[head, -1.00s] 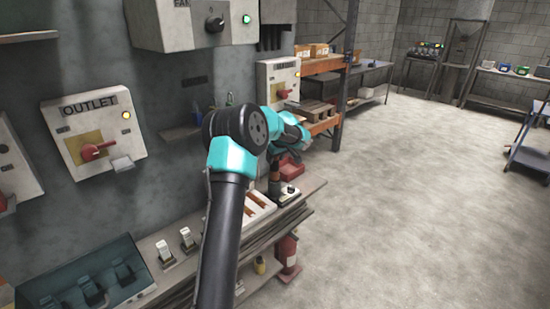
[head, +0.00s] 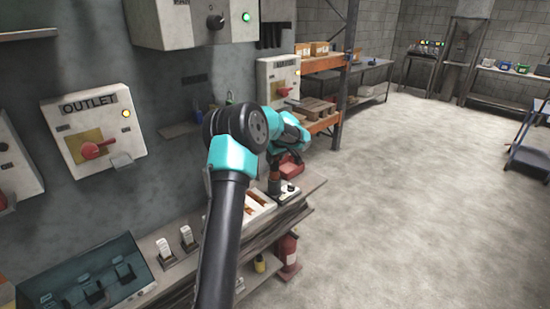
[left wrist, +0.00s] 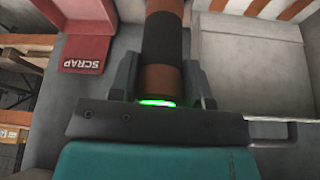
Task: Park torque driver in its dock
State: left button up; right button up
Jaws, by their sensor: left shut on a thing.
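The torque driver (left wrist: 164,45) has an orange-brown and black banded body with a lit green ring at one end. It stands between the two fingers of my left gripper (left wrist: 160,88), which is shut on it. I cannot tell whether this block is the dock, or whether the driver's lower end touches anything. My right gripper is in neither view.
A red SCRAP bin (left wrist: 85,50) lies left of the driver in the wrist view, with a pale box (left wrist: 252,70) to the right. The bench (head: 310,183) runs along a wall with an OUTLET panel (head: 92,130). A clear-lidded switch case (head: 85,280) sits nearer.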

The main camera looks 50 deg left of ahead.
pick_arm(q)
jog(key=shift+f, duration=0.55)
dwell(0.8)
jog(key=o, duration=1.1)
jog(key=w+v, duration=0.1)
jog(key=v, duration=1.6)
jog(key=shift+s+r, duration=0.2)
jog(key=shift+s, duration=0.3)
jog(key=shift+d, duration=0.1)
